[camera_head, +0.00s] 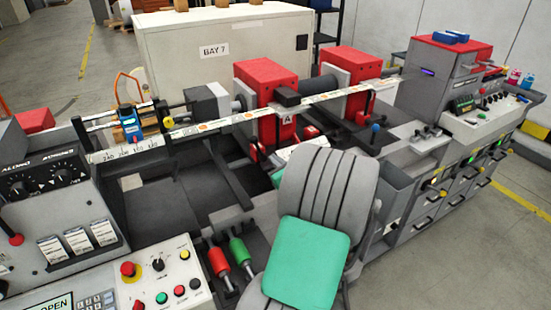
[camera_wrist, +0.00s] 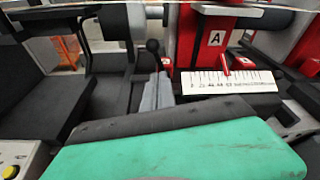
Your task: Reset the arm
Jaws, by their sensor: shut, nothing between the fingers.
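My gripper (camera_wrist: 158,78) shows in the wrist view as two narrow grey fingers side by side, shut and empty, beyond a green and dark housing across the bottom. Its fingertips point toward the machine, left of the red block marked A (camera_wrist: 216,38) and the white scale (camera_wrist: 228,82). They appear apart from both, though the exact gap is hard to tell. In the head view, grey ribbed and green parts that look like my arm stand in front of the machine; the fingers cannot be made out there.
The label rewinder (camera_head: 240,120) spans the view, with red blocks and a printed strip. A control panel (camera_head: 160,280) lies at lower left. Red and green handles (camera_head: 228,258) are close left of the green part. Drawers (camera_head: 440,195) line the right; floor beyond is open.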

